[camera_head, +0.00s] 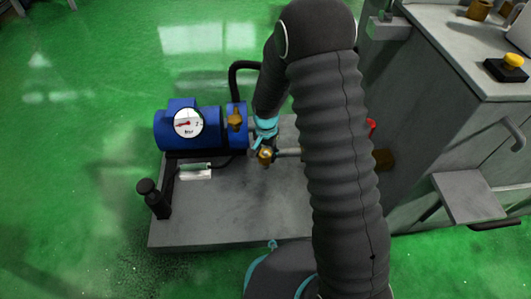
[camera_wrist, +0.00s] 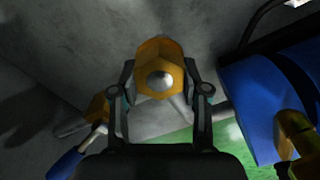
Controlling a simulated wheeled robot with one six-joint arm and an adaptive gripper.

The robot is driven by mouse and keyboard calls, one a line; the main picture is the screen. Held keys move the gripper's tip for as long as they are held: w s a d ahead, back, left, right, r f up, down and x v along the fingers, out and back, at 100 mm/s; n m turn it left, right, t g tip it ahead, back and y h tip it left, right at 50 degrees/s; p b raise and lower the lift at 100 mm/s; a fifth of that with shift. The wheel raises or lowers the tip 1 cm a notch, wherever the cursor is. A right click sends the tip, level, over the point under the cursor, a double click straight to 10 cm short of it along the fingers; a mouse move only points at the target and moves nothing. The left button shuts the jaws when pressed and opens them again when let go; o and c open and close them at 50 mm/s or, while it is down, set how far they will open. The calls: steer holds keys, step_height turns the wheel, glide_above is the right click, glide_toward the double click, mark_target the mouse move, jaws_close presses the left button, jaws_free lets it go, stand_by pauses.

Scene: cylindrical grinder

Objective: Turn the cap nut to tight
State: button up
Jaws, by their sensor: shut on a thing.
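The cap nut (camera_wrist: 158,62) is a brass hexagon with a pale domed centre, and it sits between my gripper's two fingers in the wrist view. My gripper (camera_wrist: 161,80) is shut on it, one finger on each side. In the head view my gripper (camera_head: 263,142) reaches down beside the blue pump, and the small brass nut (camera_head: 265,157) shows just below it. My arm hides part of the pipe to the right of the nut. I cannot tell from these frames how far the nut is turned.
The blue pump (camera_head: 203,130) with a round gauge (camera_head: 188,123) and a brass fitting (camera_head: 235,119) stands close on the left. A black bottle-like item (camera_head: 155,198) stands on the grey base plate (camera_head: 215,228). The grey machine cabinet (camera_head: 440,125) is on the right.

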mark_target(266, 152)
stand_by(0.5)
steer(key=o, duration=1.1)
steer(key=shift+o, duration=0.2)
steer(key=shift+r, duration=0.1)
step_height(266, 152, up, 12)
